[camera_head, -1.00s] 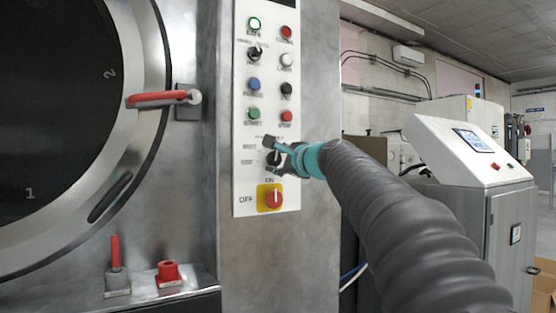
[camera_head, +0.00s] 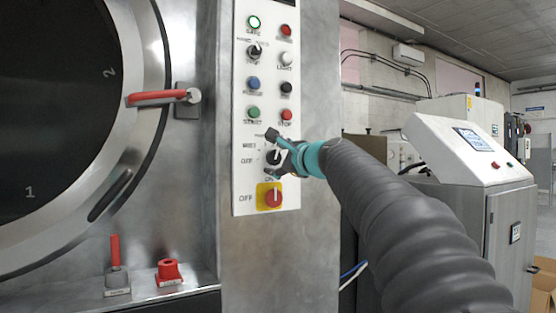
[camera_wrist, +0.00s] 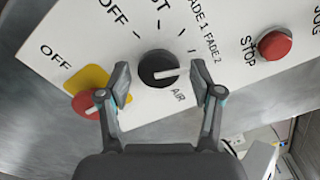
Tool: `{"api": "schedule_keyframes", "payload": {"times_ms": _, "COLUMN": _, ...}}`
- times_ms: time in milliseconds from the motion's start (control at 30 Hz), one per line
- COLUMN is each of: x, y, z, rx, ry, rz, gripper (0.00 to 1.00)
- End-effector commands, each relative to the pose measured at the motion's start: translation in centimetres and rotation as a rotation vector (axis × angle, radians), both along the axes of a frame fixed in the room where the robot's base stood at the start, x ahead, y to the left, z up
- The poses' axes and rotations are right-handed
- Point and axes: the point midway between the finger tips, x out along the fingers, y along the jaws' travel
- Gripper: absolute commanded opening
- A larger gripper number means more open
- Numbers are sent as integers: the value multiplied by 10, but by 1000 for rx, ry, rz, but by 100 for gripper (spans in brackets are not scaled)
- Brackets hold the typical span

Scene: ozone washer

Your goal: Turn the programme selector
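The programme selector is a round black knob with a white pointer; in the wrist view the selector (camera_wrist: 156,66) sits at the centre, its pointer towards the right above the AIR label. It also shows partly in the head view (camera_head: 273,157), low on the white control panel (camera_head: 240,90). My gripper (camera_wrist: 166,86) is open, with one fingertip left of the knob and one right of it.
A red switch on a yellow plate (camera_head: 261,206) sits just below the selector, close to my left fingertip in the wrist view. A red STOP button (camera_head: 287,114) and other buttons are above. The round door with its red handle (camera_head: 160,97) is left.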

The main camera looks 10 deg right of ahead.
Motion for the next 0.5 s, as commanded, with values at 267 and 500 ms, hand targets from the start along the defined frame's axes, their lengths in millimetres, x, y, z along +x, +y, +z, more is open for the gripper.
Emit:
{"api": "schedule_keyframes", "payload": {"times_ms": 267, "x": -1, "y": 0, "z": 0, "rx": 0, "ry": 1, "rz": 1, "gripper": 66}}
{"api": "schedule_keyframes", "payload": {"times_ms": 500, "x": -24, "y": -8, "z": 1, "rx": 0, "ry": -1, "rz": -3, "gripper": 66}}
